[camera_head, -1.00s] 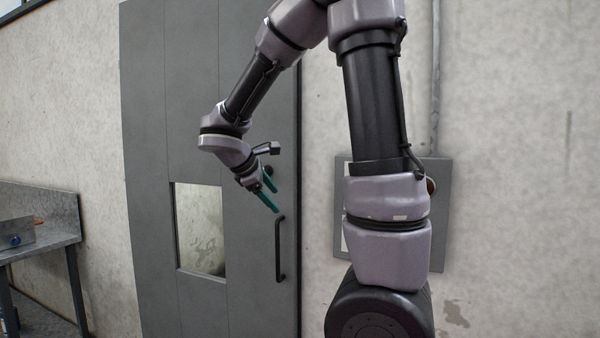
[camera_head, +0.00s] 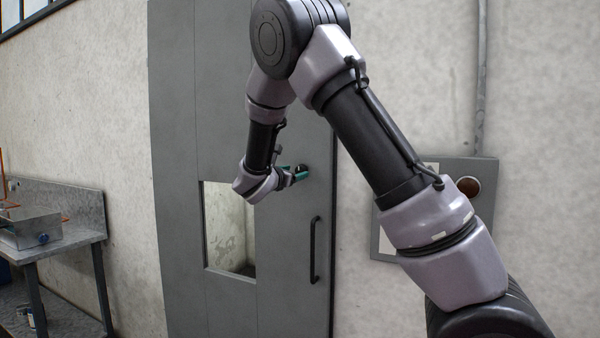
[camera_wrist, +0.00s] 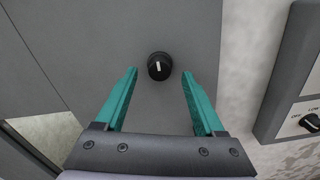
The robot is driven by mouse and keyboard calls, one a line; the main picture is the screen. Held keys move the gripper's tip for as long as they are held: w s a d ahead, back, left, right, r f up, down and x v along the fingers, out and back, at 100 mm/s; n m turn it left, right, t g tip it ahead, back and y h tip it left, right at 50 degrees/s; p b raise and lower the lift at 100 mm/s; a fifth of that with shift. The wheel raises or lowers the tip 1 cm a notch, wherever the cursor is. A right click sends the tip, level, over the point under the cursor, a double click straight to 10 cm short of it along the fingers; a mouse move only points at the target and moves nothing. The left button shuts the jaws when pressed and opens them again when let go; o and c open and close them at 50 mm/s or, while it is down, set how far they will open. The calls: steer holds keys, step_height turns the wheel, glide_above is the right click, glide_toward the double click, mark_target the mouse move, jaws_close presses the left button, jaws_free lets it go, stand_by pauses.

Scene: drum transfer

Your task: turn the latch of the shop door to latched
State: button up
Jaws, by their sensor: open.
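The shop door (camera_head: 175,130) is a tall grey panel with a small window and a black pull handle (camera_head: 315,250). The latch (camera_wrist: 160,66) is a round black knob with a pale line on its face. In the wrist view the line runs nearly upright. The latch also shows in the head view (camera_head: 302,169), partly hidden by the fingers. My gripper (camera_wrist: 157,73) is open, with its two green fingers on either side of the knob and a gap on each side. It also shows in the head view (camera_head: 296,175), close to the door face.
A grey wall box (camera_head: 472,226) with a round brown part is right of the door, partly behind my arm. Its dial (camera_wrist: 310,122) shows in the wrist view. A metal bench (camera_head: 70,240) with a tray stands at the left.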

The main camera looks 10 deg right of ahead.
mark_target(299, 170)
steer(key=shift+x, duration=1.85)
jaws_close()
